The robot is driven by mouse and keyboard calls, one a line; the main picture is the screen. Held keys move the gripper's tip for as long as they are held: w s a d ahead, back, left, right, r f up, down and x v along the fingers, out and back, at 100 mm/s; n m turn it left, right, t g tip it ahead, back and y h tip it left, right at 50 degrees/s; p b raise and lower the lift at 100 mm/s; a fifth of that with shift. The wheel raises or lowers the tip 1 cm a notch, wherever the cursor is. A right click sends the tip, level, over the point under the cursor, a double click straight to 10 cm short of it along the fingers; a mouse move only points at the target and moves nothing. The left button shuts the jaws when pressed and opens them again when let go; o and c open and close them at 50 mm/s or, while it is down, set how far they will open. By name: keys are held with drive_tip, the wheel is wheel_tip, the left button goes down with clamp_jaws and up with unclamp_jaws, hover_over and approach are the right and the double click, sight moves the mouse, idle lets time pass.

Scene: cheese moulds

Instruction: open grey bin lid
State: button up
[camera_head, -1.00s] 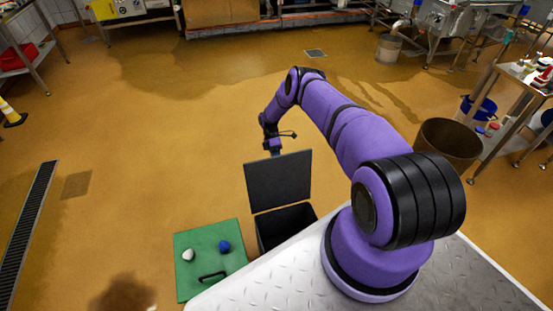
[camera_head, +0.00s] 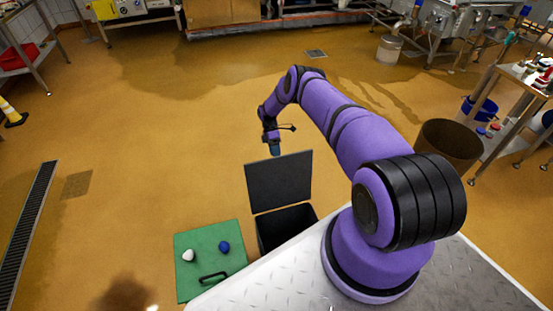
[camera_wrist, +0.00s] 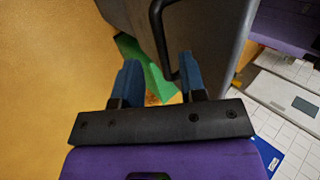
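The grey bin (camera_head: 262,240) stands at the left edge of the metal plate, its dark inside showing. Its lid (camera_head: 279,182) is raised, standing steeply up from the bin's far side. My gripper (camera_head: 274,152) is just beyond the lid's top edge in the head view. In the wrist view my gripper (camera_wrist: 161,75) has its two blue fingers apart. The lid's grey face (camera_wrist: 215,30) fills the top of that view. Its black handle (camera_wrist: 158,38) shows between the fingers, nearer the right one. I cannot tell whether they touch.
A green panel (camera_head: 186,278) with a black handle lies left of the bin, with a white lump (camera_head: 188,255) and a blue lump (camera_head: 224,247) on it. A brown tub (camera_head: 448,145) stands at the right. The floor beyond the lid is clear.

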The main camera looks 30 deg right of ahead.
drive_tip(key=v, duration=0.7)
idle(0.4)
